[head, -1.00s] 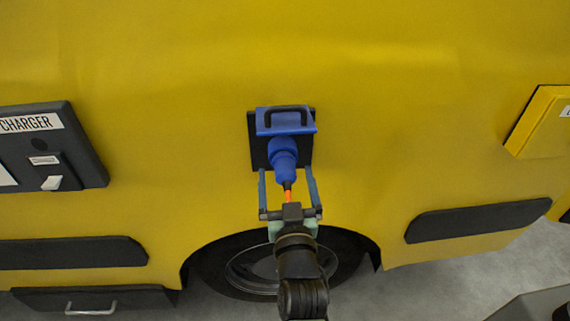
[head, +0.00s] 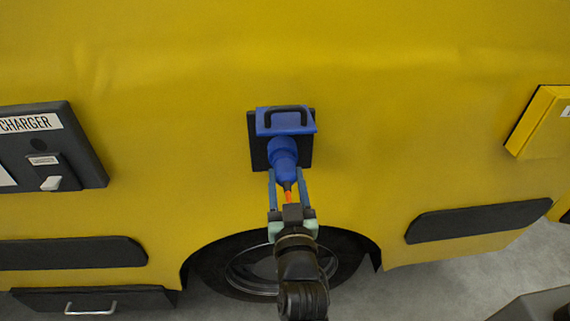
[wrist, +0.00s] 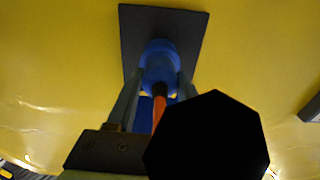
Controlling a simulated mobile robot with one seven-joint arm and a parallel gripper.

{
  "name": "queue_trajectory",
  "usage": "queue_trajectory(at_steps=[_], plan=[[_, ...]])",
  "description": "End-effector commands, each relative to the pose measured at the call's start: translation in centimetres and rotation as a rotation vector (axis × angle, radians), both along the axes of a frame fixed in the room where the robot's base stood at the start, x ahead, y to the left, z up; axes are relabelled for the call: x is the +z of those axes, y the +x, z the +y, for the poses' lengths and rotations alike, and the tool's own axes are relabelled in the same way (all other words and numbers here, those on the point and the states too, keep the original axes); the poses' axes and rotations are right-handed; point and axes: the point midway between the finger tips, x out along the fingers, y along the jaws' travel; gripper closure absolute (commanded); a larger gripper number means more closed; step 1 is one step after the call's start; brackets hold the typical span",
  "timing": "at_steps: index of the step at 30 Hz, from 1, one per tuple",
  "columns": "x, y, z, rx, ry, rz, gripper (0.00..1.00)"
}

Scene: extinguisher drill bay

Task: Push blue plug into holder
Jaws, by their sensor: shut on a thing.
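The blue plug (head: 285,163) sits at the front of the holder, a black plate with a blue lid and black handle (head: 287,121) on the yellow wall. In the wrist view the plug (wrist: 158,66) is against the dark plate (wrist: 191,28). An orange cable (head: 288,196) comes out of its lower end. My gripper (head: 286,176) is shut on the plug's body from below, one finger on each side. How deep the plug sits in the holder is hidden. A black round shape covers the lower right of the wrist view.
A dark charger box (head: 52,150) with a white switch is on the left. A yellow box (head: 541,123) is on the right. A wheel (head: 255,272) lies below in its arch. Dark panels flank it. The wall around the holder is clear.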

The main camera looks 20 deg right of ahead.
Motion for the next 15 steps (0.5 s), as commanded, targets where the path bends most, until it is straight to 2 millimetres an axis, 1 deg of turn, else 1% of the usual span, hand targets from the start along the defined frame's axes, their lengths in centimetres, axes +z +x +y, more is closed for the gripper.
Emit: queue_trajectory(at_steps=[15], plan=[[-0.1,-2.1,0.6,-0.001,0.000,-0.002,1.00]])
